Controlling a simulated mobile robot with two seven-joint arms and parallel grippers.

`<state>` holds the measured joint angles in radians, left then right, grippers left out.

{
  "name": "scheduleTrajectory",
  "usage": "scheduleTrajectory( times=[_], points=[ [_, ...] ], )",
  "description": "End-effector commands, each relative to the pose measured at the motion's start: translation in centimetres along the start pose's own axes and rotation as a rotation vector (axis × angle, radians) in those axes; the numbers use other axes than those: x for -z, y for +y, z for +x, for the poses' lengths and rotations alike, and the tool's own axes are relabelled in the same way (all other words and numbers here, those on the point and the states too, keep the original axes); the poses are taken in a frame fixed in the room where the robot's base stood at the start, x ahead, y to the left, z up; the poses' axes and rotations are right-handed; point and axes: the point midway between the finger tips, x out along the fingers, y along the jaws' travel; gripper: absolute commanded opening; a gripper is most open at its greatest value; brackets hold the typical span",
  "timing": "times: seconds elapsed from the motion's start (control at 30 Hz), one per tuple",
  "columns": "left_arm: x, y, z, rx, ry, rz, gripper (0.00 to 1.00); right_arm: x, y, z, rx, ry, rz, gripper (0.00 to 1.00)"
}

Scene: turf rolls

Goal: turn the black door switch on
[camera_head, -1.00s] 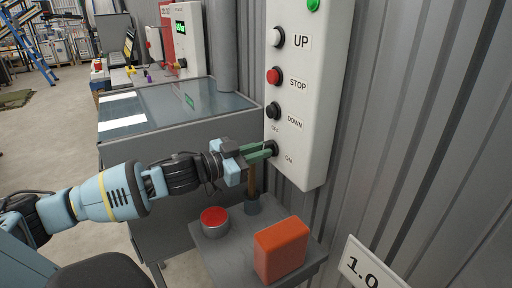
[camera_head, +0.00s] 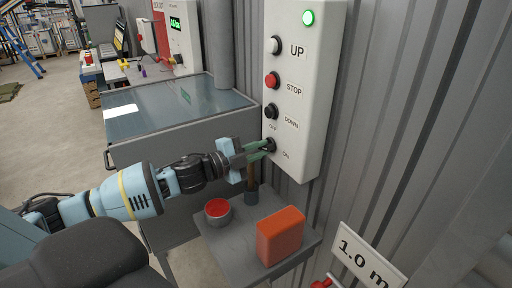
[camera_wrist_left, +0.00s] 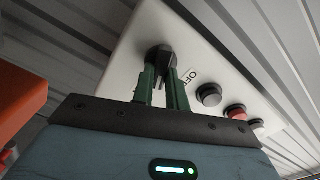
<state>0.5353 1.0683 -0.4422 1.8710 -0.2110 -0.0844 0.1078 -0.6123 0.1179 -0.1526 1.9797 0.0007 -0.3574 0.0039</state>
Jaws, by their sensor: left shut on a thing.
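The black door switch (camera_head: 271,145) is the lowest control on a white wall-mounted control box (camera_head: 312,85), with OFF and ON labels beside it. My left gripper (camera_head: 262,149) reaches it from the left, its green fingers shut on the knob. In the left wrist view the fingers (camera_wrist_left: 163,88) stand on either side of the black knob (camera_wrist_left: 160,58), near the OFF label. The fingers partly hide the knob, and I cannot tell its exact angle. A green lamp (camera_head: 308,18) at the top of the box glows brightly. My right gripper is not in view.
Above the switch sit black DOWN (camera_head: 271,111), red STOP (camera_head: 271,80) and white UP (camera_head: 275,45) buttons. A glass-topped cabinet (camera_head: 170,108) stands left.

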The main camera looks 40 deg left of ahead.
Motion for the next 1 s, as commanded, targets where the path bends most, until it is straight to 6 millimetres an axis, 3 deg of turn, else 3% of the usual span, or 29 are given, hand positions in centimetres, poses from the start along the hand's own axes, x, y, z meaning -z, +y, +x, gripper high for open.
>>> scheduleTrajectory(
  times=[0.5,1.0],
  points=[
    [0.0,0.0,0.0,0.002,0.000,0.346,0.00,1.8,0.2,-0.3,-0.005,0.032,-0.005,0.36],
    [0.0,0.1,0.0,0.002,0.000,0.416,0.00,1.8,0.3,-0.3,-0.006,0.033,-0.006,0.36]
  ],
)
